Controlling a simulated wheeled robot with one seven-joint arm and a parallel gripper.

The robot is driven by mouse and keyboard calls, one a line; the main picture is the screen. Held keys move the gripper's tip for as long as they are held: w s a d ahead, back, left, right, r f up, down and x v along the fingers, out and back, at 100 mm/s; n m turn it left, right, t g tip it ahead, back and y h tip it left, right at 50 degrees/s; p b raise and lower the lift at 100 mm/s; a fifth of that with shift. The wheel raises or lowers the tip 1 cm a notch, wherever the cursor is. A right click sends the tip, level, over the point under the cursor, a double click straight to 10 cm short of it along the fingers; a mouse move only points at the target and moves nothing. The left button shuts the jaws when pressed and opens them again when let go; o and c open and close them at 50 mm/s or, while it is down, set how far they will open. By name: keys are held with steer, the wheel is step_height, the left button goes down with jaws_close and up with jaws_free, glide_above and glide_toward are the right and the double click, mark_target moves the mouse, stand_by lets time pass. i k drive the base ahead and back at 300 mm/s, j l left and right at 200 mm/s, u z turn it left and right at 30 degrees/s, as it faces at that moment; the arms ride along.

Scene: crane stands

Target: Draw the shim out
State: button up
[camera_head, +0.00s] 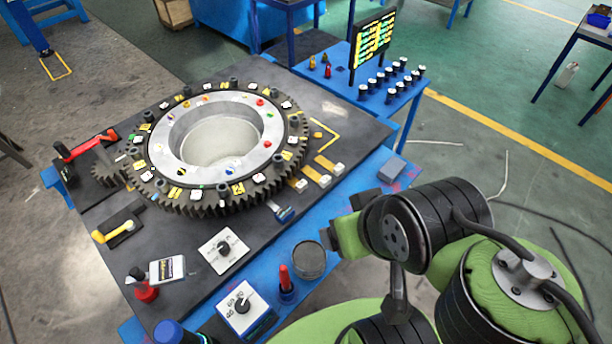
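A large dark toothed ring (222,139) with a pale inner hub lies on the black-topped bench. Flat brass strips with pale end blocks (318,179) stick out from under its right side. A short blue-and-grey tab (283,212) sticks out by its front right edge. I cannot tell for sure which of these is the shim. Any part under the ring is hidden. My green and black arm fills the lower right, apart from the ring. I cannot make out my gripper's fingers.
Two dial boxes (223,250) (243,307), a red-tipped marker (286,281), a round dark cup (309,260) and a grey block (391,170) stand along the front and right. A red-handled lever (86,147) and a yellow handle (114,232) are at left. A blue side table (345,88) stands behind.

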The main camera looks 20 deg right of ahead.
mark_target(301, 186)
steer(key=l+u, duration=0.15)
steer(key=u, duration=0.35)
steer(key=i+l+u, duration=0.1)
steer(key=u, duration=0.4)
steer(key=l+u, duration=0.2)
steer(key=u, duration=0.3)
steer(key=l+u, duration=0.15)
steer(key=u, duration=0.35)
steer(key=k+j, duration=0.05)
